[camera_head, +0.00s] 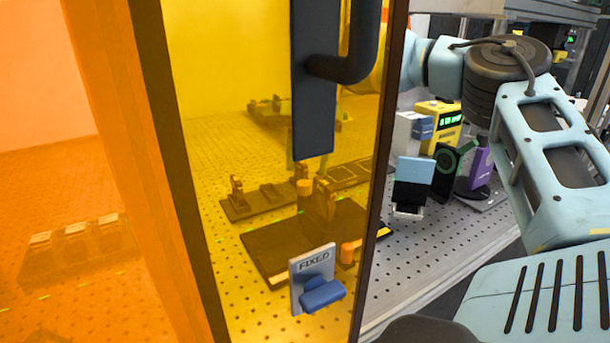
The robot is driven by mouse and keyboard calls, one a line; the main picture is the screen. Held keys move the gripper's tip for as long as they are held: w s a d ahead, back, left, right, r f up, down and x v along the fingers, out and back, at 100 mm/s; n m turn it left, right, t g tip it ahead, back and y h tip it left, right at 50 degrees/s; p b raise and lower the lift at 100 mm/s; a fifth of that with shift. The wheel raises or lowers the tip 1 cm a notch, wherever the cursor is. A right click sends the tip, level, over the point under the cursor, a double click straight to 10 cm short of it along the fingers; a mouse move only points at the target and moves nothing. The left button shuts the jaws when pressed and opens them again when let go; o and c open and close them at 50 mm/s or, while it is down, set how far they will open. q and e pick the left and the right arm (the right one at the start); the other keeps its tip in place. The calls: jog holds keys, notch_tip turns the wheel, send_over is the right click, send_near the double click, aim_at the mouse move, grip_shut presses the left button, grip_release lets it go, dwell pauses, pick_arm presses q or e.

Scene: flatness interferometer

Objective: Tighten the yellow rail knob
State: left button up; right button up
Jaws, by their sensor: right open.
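An amber window stands in front of the work, so the colours behind it are tinted. Through it, a short knob (303,187) stands on a dark rail (262,203); it looks orange-yellow. A second orange knob (347,252) stands at the right of a dark plate (285,240), nearer to me. My right arm passes behind the window. Its gripper (305,166) is mostly hidden behind the dark handle plate; what shows of it lies just above the first knob. It is open, and I cannot tell whether it touches the knob. My left gripper is out of view.
The amber window (225,100) has a dark handle (350,50) and a blue latch (322,293) by a FIXED label (313,262). A yellow instrument (437,125), a light-blue and black device (413,180) and a purple stand (480,168) stand right of it.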

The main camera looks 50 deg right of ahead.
jog(key=shift+x, duration=1.7)
jog(key=c, duration=1)
